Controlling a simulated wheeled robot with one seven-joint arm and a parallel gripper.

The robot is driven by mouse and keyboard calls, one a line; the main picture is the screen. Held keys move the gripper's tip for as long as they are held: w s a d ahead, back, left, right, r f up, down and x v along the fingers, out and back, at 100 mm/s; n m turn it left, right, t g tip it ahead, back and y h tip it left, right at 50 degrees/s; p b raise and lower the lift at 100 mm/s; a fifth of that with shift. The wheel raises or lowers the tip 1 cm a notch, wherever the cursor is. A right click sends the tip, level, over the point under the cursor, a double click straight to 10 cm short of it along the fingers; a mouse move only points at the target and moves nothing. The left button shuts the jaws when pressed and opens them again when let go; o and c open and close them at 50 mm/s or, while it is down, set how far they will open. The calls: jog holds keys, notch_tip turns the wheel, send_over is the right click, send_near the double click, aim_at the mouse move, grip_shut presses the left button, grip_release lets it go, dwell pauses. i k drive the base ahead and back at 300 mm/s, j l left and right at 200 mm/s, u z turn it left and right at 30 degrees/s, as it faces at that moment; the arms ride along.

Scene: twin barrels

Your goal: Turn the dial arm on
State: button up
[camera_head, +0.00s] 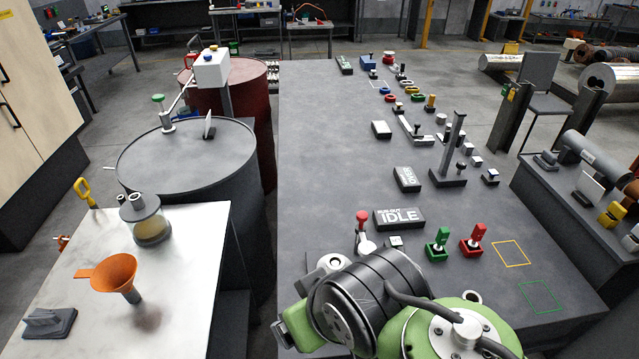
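I cannot tell for certain which part is the dial arm. A red-knobbed lever (362,222) stands upright on the dark table, left of a block reading IDLE (399,218). Farther back, a flat grey bar (414,128) lies on the table at a slant, near a tall grey post on a base (452,150). My green and black arm fills the bottom middle and hides part of the table's near edge. My gripper's fingertips do not show.
Green (437,245) and red (473,241) handled pieces stand right of the IDLE block. Yellow (511,253) and green (541,296) outlines mark bare table. Two barrels (187,160) (245,85) stand left. A pale bench (190,290) holds an orange funnel (113,275). The table's left half is clear.

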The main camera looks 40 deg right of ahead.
aim_at(365, 246)
jog(key=z, duration=1.25)
